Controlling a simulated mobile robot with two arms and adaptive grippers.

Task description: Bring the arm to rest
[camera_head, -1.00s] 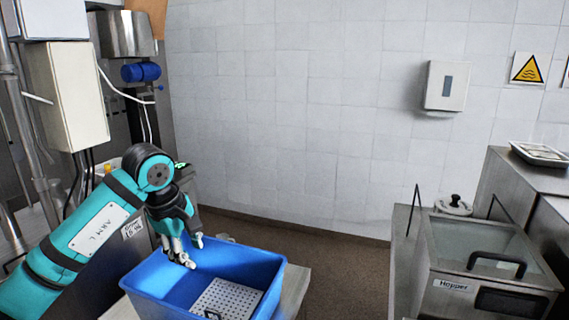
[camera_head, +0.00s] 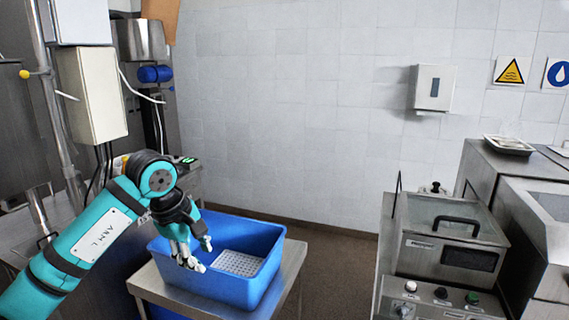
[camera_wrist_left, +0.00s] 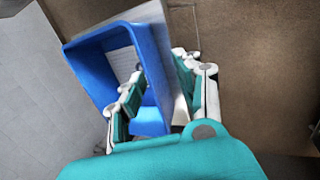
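My left arm comes in from the left in the head view, and its gripper (camera_head: 199,254) is open and empty. I cannot tell the exact height above the tub. A white perforated basket (camera_head: 238,263) lies inside the tub. My right gripper is not in view.
The tub stands on a steel table (camera_head: 285,272). A steel hopper machine (camera_head: 448,250) with a lidded top stands at the right, with a walkway of brown floor (camera_head: 336,270) between. Steel pipes and a pale box (camera_head: 92,95) stand at the left.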

